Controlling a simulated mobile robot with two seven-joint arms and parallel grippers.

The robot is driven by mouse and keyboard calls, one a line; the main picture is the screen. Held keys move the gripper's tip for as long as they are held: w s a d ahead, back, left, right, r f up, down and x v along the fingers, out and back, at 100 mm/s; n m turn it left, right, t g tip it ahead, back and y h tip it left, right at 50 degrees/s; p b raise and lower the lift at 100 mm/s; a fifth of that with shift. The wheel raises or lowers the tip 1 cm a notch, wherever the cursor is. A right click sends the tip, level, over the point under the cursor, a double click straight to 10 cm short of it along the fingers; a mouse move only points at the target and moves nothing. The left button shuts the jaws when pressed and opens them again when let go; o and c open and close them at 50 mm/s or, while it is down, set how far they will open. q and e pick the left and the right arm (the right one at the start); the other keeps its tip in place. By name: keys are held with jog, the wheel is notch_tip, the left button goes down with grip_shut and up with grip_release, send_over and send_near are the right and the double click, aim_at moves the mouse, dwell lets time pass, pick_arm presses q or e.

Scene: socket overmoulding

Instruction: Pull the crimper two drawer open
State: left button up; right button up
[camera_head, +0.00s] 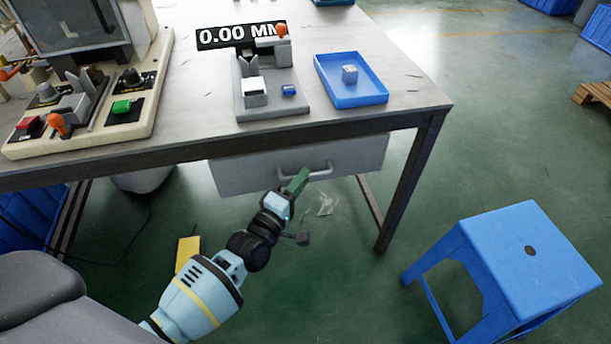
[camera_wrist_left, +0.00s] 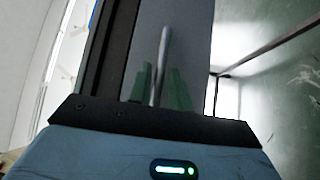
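The grey drawer (camera_head: 243,173) hangs under the front edge of the workbench and looks shut. Its bar handle (camera_head: 318,172) is on the front face. My left gripper (camera_head: 300,178) is at the left part of the handle, its green fingers partly covering it. In the left wrist view the handle (camera_wrist_left: 163,55) runs between the two green fingers (camera_wrist_left: 160,88). The fingers stand apart, with a small gap visible beside the bar. The drawer front (camera_wrist_left: 196,45) is close beyond them. My right gripper is not in view.
The workbench (camera_head: 350,35) carries a grey crimper (camera_head: 270,95) with a display reading 0.00 MM, a blue tray (camera_head: 350,92) with a small cube, and another machine (camera_head: 95,125) at left. A blue stool (camera_head: 530,250) stands at right. Floor before the drawer is open.

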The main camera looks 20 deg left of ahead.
pick_arm(q)
jog(key=shift+x, duration=1.1)
grip_shut()
